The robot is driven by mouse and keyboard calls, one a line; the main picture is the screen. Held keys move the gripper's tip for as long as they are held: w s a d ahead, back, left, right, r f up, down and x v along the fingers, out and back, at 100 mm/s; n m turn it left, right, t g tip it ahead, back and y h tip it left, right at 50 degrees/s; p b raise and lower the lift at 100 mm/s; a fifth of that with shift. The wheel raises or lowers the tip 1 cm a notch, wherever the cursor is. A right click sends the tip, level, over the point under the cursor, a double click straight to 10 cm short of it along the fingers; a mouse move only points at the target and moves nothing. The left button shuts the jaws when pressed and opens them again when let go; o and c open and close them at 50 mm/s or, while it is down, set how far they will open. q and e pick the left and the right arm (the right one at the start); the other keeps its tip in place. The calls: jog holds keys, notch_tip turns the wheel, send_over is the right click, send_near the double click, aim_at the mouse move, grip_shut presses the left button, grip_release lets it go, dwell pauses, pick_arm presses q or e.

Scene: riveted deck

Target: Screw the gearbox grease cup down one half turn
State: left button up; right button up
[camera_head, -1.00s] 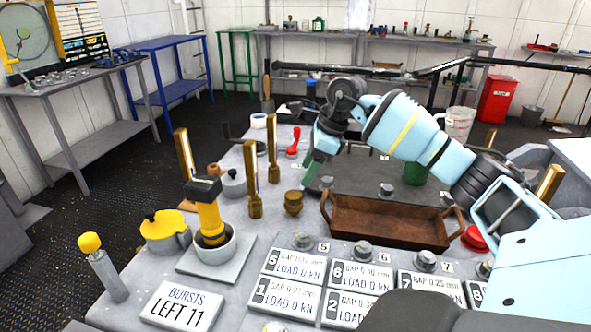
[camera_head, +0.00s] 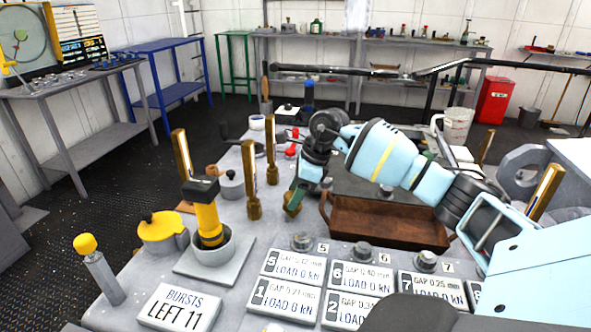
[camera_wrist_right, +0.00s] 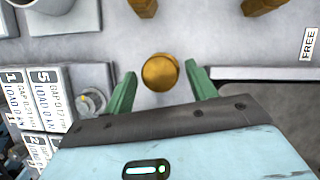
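The grease cup is a small round brass piece (camera_head: 289,210) on the grey bench top, left of the brown tray. In the head view my right gripper partly covers it. In the right wrist view its round brass top (camera_wrist_right: 160,73) lies between the two green fingertips. My right gripper (camera_head: 297,197) is open, pointing down at the cup; it also shows in the right wrist view (camera_wrist_right: 160,70), with a visible gap between each finger and the cup. I cannot tell whether the fingertips are level with the cup or above it. My left gripper is not in view.
Brass posts (camera_head: 251,180) stand left of the cup. A brown handled tray (camera_head: 385,222) is close on its right. Numbered load plates (camera_head: 290,265) and bolts lie in front. A yellow-handled tool stands in a grey cup (camera_head: 213,250) at the left.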

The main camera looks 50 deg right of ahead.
jog(key=c, duration=0.8)
